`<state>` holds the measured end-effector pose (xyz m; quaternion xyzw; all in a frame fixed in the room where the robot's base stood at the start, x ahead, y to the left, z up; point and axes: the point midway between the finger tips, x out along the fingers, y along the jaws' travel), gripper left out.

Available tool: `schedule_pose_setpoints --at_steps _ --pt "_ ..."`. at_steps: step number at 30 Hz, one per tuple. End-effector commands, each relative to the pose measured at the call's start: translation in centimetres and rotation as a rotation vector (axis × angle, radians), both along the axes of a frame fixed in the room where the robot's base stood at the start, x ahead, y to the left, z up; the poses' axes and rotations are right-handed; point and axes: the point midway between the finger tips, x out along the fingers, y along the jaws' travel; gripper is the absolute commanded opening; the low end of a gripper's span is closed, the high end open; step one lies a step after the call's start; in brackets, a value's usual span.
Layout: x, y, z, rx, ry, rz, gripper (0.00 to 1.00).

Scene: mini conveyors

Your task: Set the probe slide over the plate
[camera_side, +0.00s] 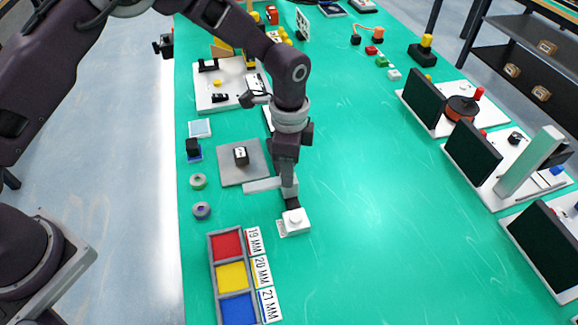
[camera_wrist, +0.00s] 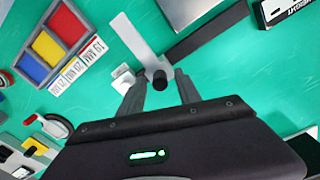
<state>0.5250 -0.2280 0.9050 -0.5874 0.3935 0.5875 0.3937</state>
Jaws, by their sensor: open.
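The grey plate (camera_side: 228,172) lies left of my gripper in the side view, with a small dark block (camera_side: 241,156) on it. Part of the plate also shows at the top of the wrist view (camera_wrist: 190,12). A light grey bar (camera_side: 262,186), which looks like the probe slide, runs along the plate's near edge towards my gripper. In the wrist view the bar (camera_wrist: 133,40) ends near a dark round knob (camera_wrist: 160,79). My gripper (camera_wrist: 160,88) is open, its fingers either side of the knob; contact cannot be told. Its fingertips (camera_side: 291,204) are partly hidden in the side view.
A small white block (camera_side: 294,221) sits just in front of my gripper. The tray (camera_side: 212,258) with red, yellow and blue compartments stands nearer, beside size labels. A dark bar (camera_wrist: 208,32) runs right of the slide.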

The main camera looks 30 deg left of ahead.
Motion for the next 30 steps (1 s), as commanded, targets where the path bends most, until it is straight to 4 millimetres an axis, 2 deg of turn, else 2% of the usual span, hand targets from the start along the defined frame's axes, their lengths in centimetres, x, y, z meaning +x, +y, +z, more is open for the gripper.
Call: schedule_pose_setpoints --at_steps 8,15,30 --pt "0.01 0.01 -0.49 -0.001 0.000 0.002 0.40" --pt "0.01 0.03 -0.46 -0.001 0.000 0.002 0.00" --pt "0.03 0.03 -0.42 -0.001 -0.001 0.003 0.00"
